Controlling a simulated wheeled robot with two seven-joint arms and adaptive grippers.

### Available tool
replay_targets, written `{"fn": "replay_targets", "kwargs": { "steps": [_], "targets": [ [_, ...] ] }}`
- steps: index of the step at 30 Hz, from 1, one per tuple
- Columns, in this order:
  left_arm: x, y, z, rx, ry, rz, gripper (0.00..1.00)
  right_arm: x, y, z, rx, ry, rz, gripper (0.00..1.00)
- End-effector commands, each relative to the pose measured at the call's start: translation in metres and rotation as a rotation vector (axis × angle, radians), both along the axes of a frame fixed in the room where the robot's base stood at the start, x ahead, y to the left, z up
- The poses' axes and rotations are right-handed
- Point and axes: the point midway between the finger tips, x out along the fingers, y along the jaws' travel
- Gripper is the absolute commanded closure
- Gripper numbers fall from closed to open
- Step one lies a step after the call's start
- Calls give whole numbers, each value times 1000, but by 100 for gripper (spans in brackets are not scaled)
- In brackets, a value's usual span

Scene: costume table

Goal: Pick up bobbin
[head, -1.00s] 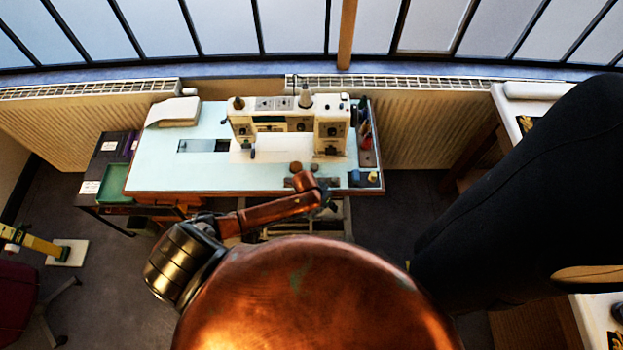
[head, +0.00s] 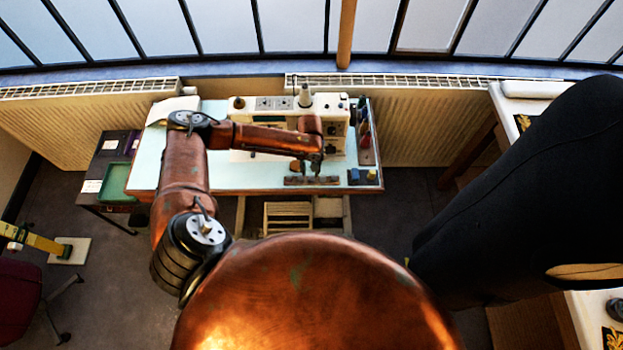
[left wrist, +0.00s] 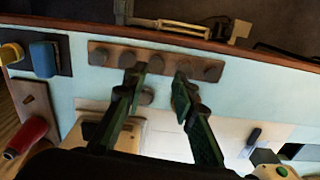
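A wooden strip (left wrist: 228,73) with several dark round bobbin-like pieces (left wrist: 98,57) lies along the table's near edge; it also shows in the head view (head: 295,182). A similar loose round piece (left wrist: 146,98) sits off the strip, beside the left finger in the wrist picture and partly hidden by it. Which piece is the task's bobbin, I cannot tell. My left gripper (left wrist: 160,74) is open, its fingertips apart over the strip, with nothing seen held. In the head view the left gripper (head: 312,166) is just above the strip. My right gripper is not in view.
The sewing machine (head: 332,130) stands behind the gripper on the pale blue table (head: 240,178). A blue block (left wrist: 43,58) and a yellow piece (left wrist: 11,53) sit beside the strip. A red spool (left wrist: 26,134) lies close by. A large black form (head: 530,190) fills the right side.

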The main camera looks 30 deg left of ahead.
Motion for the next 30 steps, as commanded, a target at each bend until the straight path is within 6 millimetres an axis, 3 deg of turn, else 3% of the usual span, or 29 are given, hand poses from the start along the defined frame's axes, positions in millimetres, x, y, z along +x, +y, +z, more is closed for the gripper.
{"fn": "replay_targets", "kwargs": {
  "steps": [12, 20, 30],
  "targets": [
    [2, -3, -51, 1, -2, -2, 75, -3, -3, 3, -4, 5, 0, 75],
    [2, -3, -54, 0, -2, -2, 75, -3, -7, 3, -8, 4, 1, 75],
    [2, -3, -54, 0, -2, -2, 94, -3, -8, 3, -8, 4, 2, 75]
  ]
}}
